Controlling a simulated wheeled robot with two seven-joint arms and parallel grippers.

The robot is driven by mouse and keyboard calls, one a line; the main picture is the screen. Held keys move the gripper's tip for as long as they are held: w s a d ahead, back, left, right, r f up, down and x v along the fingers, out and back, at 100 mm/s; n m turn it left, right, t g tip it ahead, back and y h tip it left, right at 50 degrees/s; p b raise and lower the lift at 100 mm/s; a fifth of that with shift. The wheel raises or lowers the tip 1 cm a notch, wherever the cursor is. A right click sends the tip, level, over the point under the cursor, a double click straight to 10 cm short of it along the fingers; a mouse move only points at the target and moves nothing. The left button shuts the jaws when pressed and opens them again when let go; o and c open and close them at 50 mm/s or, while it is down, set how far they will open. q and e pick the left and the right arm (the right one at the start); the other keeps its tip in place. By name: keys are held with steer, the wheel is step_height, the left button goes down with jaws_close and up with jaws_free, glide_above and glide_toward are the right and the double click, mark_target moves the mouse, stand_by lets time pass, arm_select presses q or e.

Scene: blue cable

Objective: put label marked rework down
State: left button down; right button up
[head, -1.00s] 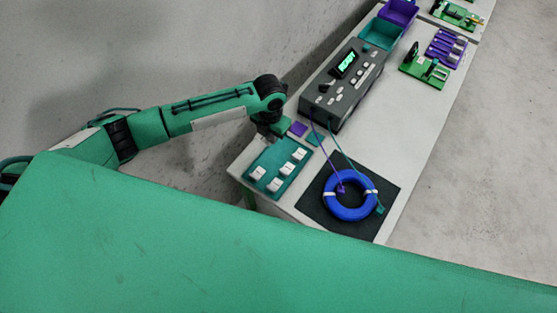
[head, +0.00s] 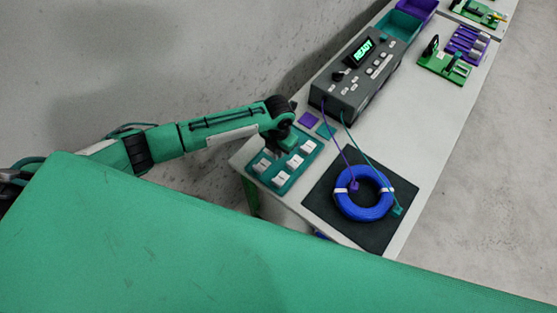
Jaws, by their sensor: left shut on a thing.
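A teal label tray (head: 255,168) lies at the near left corner of the workbench, with several small white labels (head: 281,176) on it. Their print is too small to read, so I cannot tell which one is marked rework. My left gripper (head: 290,147) is low over the tray's back part, close to the labels there. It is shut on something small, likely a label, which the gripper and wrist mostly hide. I cannot tell whether that label touches the tray. My right gripper is out of view.
A blue cable coil (head: 363,207) lies on a black mat (head: 325,205), with purple and teal leads running to a grey tester (head: 352,95) reading READY. Green fixtures (head: 440,68) stand farther back.

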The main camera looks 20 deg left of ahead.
mark_target(278, 162)
arm_select(q)
steer(key=shift+f+b, duration=1.8)
steer(key=shift+f, duration=0.35)
steer(key=shift+f, duration=0.1)
steer(key=shift+f, duration=0.15)
steer(key=c, duration=1.8)
jaws_free()
step_height(278, 162, up, 12)
steer(key=p, duration=1)
steer(key=shift+r, duration=0.25)
